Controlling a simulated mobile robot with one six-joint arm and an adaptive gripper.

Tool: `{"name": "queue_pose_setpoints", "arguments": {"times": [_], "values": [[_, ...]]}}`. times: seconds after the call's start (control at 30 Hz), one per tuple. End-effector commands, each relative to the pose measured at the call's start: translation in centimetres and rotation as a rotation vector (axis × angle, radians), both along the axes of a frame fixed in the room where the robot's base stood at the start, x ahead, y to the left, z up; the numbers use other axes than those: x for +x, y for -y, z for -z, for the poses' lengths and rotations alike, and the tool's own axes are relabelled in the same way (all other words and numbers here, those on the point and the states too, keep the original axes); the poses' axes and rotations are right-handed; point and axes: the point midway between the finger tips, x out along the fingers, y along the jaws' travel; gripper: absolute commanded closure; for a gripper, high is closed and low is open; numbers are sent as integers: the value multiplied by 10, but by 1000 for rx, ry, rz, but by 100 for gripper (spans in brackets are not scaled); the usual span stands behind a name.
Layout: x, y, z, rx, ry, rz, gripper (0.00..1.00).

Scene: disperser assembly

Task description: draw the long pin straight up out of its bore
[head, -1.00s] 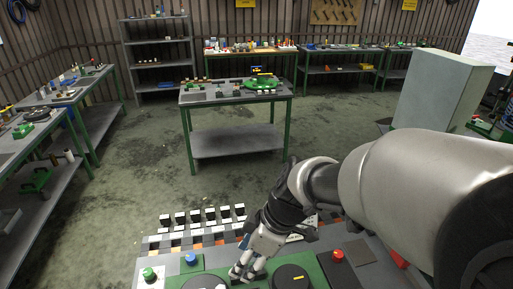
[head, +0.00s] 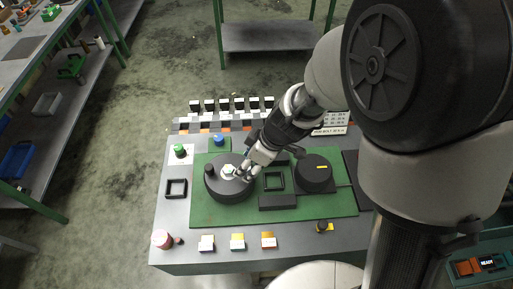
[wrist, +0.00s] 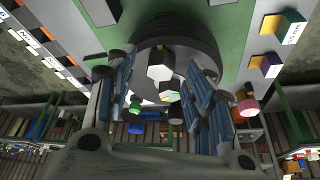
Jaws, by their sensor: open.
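A round dark housing (head: 230,190) stands at the left of the green mat (head: 275,212); it also shows in the wrist view (wrist: 205,50). A pale hexagonal piece (head: 229,172) is on its top, and in the wrist view a white hexagonal piece (wrist: 160,72) shows between my fingers. My gripper (head: 244,174) is over the right part of the housing, low above its top. In the wrist view my gripper (wrist: 163,80) has its blue-padded fingers spread apart, with a gap to the white piece. I cannot single out the long pin or its bore.
A second dark round part (head: 313,175) stands right of my gripper, with a square black frame (head: 274,181) between. A black knob (head: 209,168) rises at the housing's left. A pink cylinder (head: 161,239) and several small blocks line the front of the bench (head: 185,222).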

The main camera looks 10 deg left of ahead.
Motion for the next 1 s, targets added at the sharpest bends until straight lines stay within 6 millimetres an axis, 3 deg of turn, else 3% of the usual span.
{"name": "queue_pose_setpoints", "arguments": {"times": [0.43, 1.0], "values": [[1, -4, 9, 0, 0, -1, 52], [1, -4, 9, 0, 0, 0, 90]]}}
